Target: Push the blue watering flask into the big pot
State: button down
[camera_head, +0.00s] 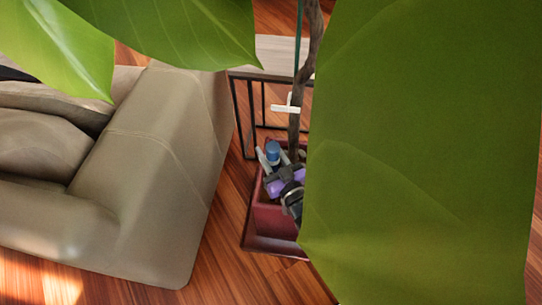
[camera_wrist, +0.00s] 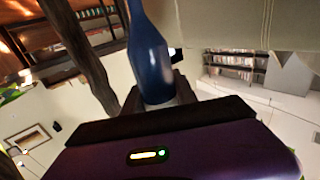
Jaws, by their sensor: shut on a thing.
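The blue watering flask (camera_head: 273,152) shows as a small blue shape at the pot in the head view. In the wrist view the flask (camera_wrist: 149,58) is a dark blue bottle with a narrowing neck, between my dark fingers. My gripper (camera_head: 272,163) is shut on it; it also shows in the wrist view (camera_wrist: 158,98). The big pot (camera_head: 268,218) is dark red and square, on a matching saucer. My gripper and the flask overlap the pot's opening in the head view. I cannot tell how deep the flask sits. A large leaf hides the pot's right side.
A plant trunk (camera_head: 295,120) rises from the pot. Large green leaves (camera_head: 420,150) block much of the head view. A beige sofa (camera_head: 165,170) stands left, and a side table (camera_head: 270,55) stands behind. Wood floor (camera_head: 220,250) is bare between sofa and pot.

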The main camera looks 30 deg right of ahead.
notch_tip(320, 180, down, 7)
jog(key=b, duration=0.5)
jog(key=shift+s, duration=0.2)
jog(key=shift+a+f+b, duration=0.1)
jog(key=shift+f+b, duration=5.25)
jog(key=shift+f, duration=0.15)
dwell(0.3)
jog(key=c, duration=0.5)
grip_release()
